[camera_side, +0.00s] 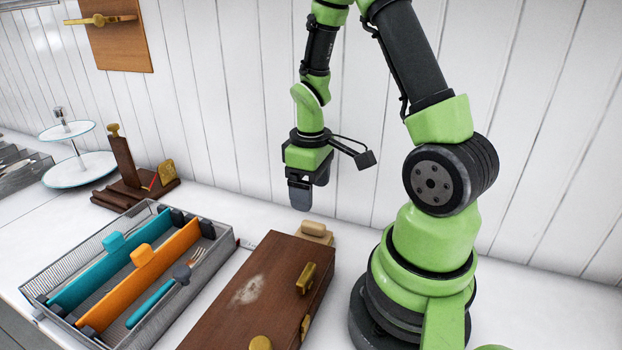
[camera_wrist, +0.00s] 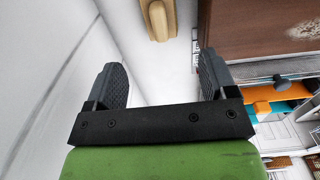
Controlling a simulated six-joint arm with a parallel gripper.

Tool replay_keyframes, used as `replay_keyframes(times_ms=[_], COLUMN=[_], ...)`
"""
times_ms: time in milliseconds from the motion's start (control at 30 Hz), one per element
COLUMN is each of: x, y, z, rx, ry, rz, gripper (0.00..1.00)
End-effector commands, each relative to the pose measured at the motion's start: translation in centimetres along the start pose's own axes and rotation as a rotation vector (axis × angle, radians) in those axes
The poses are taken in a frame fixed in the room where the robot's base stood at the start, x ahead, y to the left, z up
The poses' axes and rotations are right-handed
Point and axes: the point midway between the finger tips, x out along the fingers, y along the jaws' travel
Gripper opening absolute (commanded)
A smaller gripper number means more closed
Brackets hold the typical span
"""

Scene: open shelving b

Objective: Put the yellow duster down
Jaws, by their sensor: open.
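A small pale yellow-tan block with a rounded top, which looks like the duster (camera_side: 316,230), lies on the white counter at the far end of the brown wooden box (camera_side: 245,285). The duster also shows at the top of the wrist view (camera_wrist: 158,22), ahead of the fingertips. My gripper (camera_side: 301,203) hangs pointing down above the counter, near the wall and slightly left of the duster. In the wrist view my gripper (camera_wrist: 165,75) is open, with nothing between its fingers and a clear gap to the duster. The box's top has a whitish smudge.
A mesh tray (camera_side: 215,270) with teal and orange dividers and cutlery stands left of the box. A brown stand (camera_side: 135,190) and a two-tier plate stand (camera_side: 78,168) are farther left. The plank wall is close behind. Bare counter shows between tray and wall.

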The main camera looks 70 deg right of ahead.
Motion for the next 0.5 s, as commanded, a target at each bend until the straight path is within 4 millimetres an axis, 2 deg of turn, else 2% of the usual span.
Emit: replay_keyframes(times_ms=[267,367,500], x=[-2.7,-5.2,-10.1], y=[-0.4,-1.6,-4.7], z=[-0.3,-0.8,-0.8], rx=[0.011,0.047,0.128], ry=[0.025,0.085,0.223], rz=[0.01,0.024,0.022], gripper=[0.78,0.78,0.78])
